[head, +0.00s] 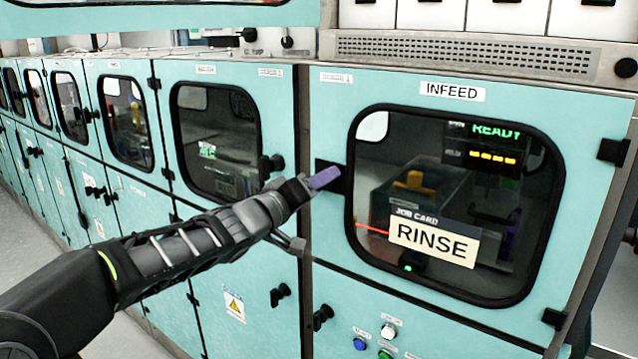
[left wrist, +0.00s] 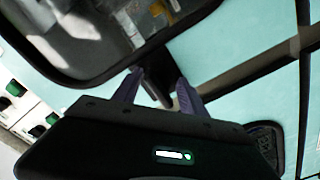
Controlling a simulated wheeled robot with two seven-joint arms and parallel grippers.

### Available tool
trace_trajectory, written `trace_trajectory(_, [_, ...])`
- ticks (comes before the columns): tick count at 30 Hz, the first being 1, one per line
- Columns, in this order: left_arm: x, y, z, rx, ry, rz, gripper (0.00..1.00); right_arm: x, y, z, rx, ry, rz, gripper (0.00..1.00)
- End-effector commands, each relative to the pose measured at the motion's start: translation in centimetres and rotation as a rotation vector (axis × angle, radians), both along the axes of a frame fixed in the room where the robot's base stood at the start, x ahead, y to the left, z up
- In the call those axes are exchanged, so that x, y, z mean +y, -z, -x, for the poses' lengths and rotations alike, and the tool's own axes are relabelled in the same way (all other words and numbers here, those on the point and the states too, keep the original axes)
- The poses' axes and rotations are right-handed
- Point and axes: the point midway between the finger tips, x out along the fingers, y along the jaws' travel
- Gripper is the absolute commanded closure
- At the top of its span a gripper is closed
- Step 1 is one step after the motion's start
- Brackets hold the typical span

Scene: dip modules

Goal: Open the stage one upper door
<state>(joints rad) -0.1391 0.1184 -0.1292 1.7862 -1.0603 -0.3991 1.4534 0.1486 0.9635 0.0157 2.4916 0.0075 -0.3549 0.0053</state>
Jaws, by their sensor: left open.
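The upper door marked INFEED (head: 590,95) is shut, with a black-framed window and black hinges on its right side. My left gripper (head: 325,178) is at this door's left edge, over a black latch plate (head: 336,187). In the left wrist view, its two purple fingers (left wrist: 158,85) are apart, on either side of a dark handle (left wrist: 152,90); I cannot tell whether they touch it. The neighbouring upper door (head: 205,85) to the left is also shut, with a black knob (head: 272,163) at its right. Its label is too small to read. My right gripper is not in view.
A RINSE job card (head: 434,243) shows in the INFEED window, below a lit READY display (head: 495,132). Lower panels carry black knobs (head: 322,317) and coloured buttons (head: 386,333). More shut teal doors run off to the left. Floor (head: 20,205) is free at the far left.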

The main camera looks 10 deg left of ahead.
Motion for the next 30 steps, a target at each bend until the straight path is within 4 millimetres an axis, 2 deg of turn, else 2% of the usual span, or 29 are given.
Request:
trace_trajectory(6, [0.01, 0.01, -0.01, 0.0, 0.0, 0.0, 0.5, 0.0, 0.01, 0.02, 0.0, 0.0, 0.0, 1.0])
trace_trajectory(24, [0.14, 0.24, -0.03, 0.004, -0.003, -0.002, 0.99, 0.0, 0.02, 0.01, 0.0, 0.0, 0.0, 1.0])
trace_trajectory(30, [0.19, 0.32, -0.04, 0.005, -0.004, -0.004, 1.0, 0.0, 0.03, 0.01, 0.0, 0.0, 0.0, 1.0])
